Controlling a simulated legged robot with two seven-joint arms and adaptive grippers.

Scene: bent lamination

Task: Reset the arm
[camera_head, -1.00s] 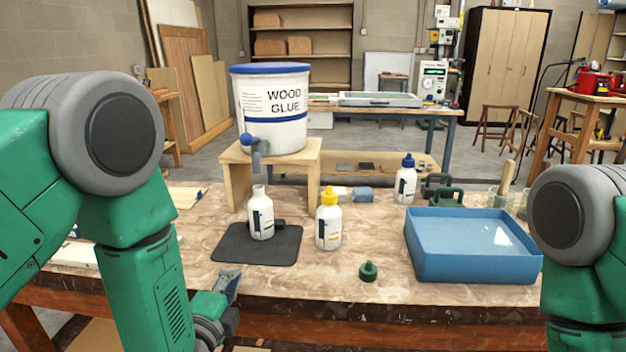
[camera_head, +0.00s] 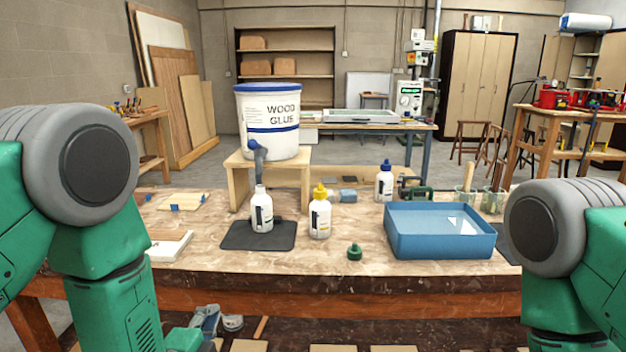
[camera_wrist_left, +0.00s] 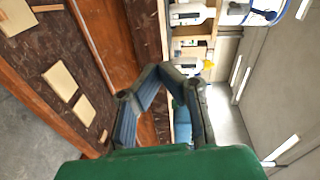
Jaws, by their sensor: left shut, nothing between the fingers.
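My left arm comes in from the left in the head view. Its gripper (camera_head: 208,320) is low, in front of the table's front edge and clear of the bottles. In the left wrist view the fingers (camera_wrist_left: 160,70) meet at their tips with nothing between them. My right arm shows at the right edge, but its gripper is out of view.
On the table (camera_head: 330,258), an open white bottle (camera_head: 261,213) stands on a black mat (camera_head: 240,238) under the wood glue bucket (camera_head: 270,140). A yellow-capped bottle (camera_head: 320,215), green cap (camera_head: 354,252), blue-capped bottle (camera_head: 384,182) and blue tray (camera_head: 440,240) stand nearby.

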